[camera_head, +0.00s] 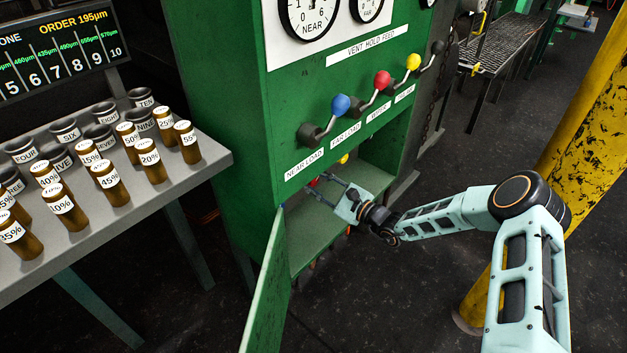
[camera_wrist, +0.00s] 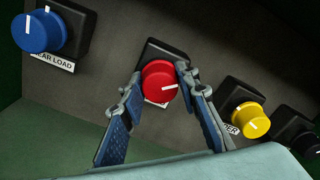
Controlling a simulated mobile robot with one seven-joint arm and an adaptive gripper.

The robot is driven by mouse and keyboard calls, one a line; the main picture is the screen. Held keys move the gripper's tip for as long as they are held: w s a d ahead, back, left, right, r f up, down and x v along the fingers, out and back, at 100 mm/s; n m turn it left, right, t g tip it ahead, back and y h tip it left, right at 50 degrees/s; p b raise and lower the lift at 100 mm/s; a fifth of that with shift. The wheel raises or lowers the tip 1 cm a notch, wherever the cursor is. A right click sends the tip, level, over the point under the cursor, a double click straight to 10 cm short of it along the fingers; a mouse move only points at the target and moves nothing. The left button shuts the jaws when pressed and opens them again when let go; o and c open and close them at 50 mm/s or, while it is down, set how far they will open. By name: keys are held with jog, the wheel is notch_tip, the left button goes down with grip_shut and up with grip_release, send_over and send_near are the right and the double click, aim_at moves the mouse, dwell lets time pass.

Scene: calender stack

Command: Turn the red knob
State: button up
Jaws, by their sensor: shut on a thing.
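The red knob (camera_wrist: 159,82) sits on a black square base on the dark panel inside the cabinet, in the middle of the wrist view. Its white pointer line shows low on its face. My gripper (camera_wrist: 160,80) has one finger on each side of the knob, shut on it. In the head view my gripper (camera_head: 322,186) reaches into the open green cabinet below the levers. Only a small bit of the red knob (camera_head: 314,181) shows there, beside the fingers.
A blue knob (camera_wrist: 38,32) is left of the red one; a yellow knob (camera_wrist: 248,121) and a black knob (camera_wrist: 306,146) are to its right. The cabinet door (camera_head: 268,290) hangs open. Levers with coloured balls (camera_head: 381,80) stick out above. A table with jars (camera_head: 215,160) stands left.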

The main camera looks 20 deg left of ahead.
jog(key=shift+f, duration=0.1)
jog(key=o, duration=1.2)
jog(key=shift+c, duration=0.2)
jog(key=v, duration=1.2)
